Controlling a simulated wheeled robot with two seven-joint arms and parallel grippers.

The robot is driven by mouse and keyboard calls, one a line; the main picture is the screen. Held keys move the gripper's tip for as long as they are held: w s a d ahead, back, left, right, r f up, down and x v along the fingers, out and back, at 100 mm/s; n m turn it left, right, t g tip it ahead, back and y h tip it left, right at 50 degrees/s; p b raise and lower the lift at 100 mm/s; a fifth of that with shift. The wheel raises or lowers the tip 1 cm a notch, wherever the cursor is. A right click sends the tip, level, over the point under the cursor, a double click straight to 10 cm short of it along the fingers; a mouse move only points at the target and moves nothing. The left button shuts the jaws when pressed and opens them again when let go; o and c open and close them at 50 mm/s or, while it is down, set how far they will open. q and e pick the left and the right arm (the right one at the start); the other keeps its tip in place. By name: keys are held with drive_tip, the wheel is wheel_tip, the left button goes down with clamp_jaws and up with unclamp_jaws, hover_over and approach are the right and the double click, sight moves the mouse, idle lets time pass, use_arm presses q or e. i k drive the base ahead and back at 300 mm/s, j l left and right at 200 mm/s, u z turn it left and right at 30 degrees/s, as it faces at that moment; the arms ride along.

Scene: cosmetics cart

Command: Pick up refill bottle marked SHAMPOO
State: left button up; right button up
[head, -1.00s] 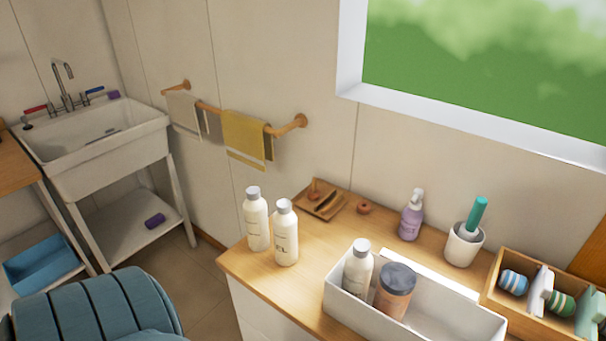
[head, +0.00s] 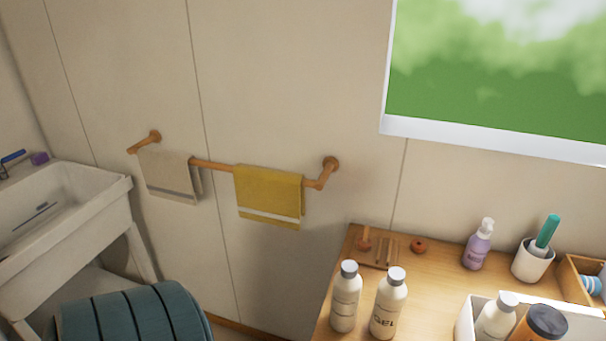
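Two white bottles with grey caps stand upright side by side on the wooden counter top. The left bottle (head: 346,298) has a label too small to read. The right bottle (head: 388,304) has lettering that seems to end in "GEL". A third similar white bottle (head: 495,318) stands in a white bin at the lower right; its label is hidden. I cannot tell which one is marked SHAMPOO. Neither of my grippers is in view.
The white bin (head: 466,326) also holds an orange jar (head: 540,325) with a dark lid. A purple pump bottle (head: 476,246), a white cup (head: 531,262) and a wooden dish (head: 371,248) stand along the wall. A teal ribbed seat (head: 130,315) and a sink (head: 75,205) are at left.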

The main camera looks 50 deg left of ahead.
sight(347, 287)
drive_tip(key=k+j, duration=0.2)
drive_tip(key=j, duration=0.15)
drive_tip(key=k+j, duration=0.15)
drive_tip(key=j, duration=0.2)
drive_tip(key=k+j, duration=0.2)
drive_tip(key=j, duration=0.15)
